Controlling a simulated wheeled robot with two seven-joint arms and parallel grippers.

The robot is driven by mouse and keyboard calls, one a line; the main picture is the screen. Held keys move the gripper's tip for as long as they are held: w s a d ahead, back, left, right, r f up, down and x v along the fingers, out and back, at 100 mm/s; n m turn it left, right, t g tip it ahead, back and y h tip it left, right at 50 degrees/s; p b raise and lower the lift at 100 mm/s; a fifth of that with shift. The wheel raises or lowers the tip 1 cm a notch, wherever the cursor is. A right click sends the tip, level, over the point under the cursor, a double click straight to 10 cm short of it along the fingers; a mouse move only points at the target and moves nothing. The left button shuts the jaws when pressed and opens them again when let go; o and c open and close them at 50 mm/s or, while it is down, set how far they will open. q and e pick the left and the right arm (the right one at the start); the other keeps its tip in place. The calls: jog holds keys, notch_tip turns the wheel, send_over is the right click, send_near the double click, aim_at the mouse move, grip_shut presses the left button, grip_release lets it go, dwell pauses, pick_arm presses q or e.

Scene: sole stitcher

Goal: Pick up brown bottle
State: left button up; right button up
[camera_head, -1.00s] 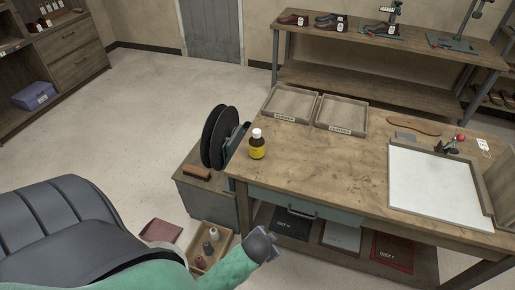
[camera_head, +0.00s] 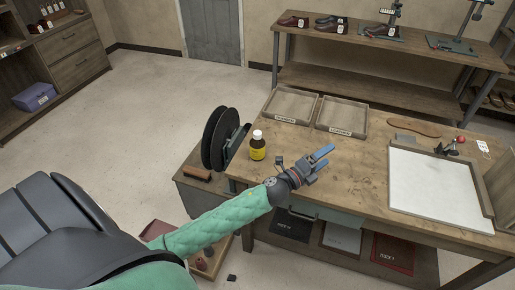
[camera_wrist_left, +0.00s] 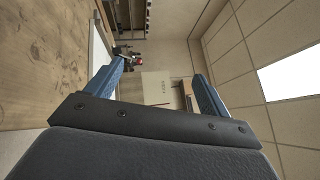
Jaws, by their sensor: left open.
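The brown bottle (camera_head: 257,147) has a white cap and a yellow label. It stands upright on the wooden workbench (camera_head: 320,135), near its left edge. My left gripper (camera_head: 322,158) is over the front of the bench, to the right of the bottle and apart from it. Its blue fingers are spread and point right, away from the bottle. In the left wrist view the open fingers (camera_wrist_left: 160,85) have nothing between them, and the bottle is not seen there. My right gripper is not in view.
Two shallow trays (camera_head: 340,130) lie at the back of the bench. A white board (camera_head: 435,190) lies at the right, with a shoe sole (camera_head: 414,127) behind it. A machine with black discs (camera_head: 221,137) stands left of the bottle. The bench middle is clear.

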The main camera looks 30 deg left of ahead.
pick_arm(q)
jog(key=d+r+m+g+h, duration=0.35)
jog(key=m+g+h, duration=0.4)
jog(key=m, duration=0.75)
jog(key=m+g+y, duration=1.1)
jog(key=m+y, duration=0.4)
jog(key=y, duration=0.1)
send_over(257, 139)
jog(key=w, duration=0.2)
notch_tip(257, 139, down, 5)
jog(key=shift+a+r, duration=0.15)
jog(key=shift+r, duration=0.05)
jog(key=shift+s+a+f, duration=0.1)
jog(key=shift+a, duration=0.2)
jog(key=shift+f+p, duration=0.35)
jog(key=shift+p, duration=0.1)
jog(key=shift+f+p, duration=0.4)
jog(key=shift+f, duration=0.45)
jog(key=f+p, duration=0.3)
jog(key=shift+s+d+f, duration=0.15)
jog(key=shift+s+f, duration=0.15)
jog(key=shift+f, duration=0.7)
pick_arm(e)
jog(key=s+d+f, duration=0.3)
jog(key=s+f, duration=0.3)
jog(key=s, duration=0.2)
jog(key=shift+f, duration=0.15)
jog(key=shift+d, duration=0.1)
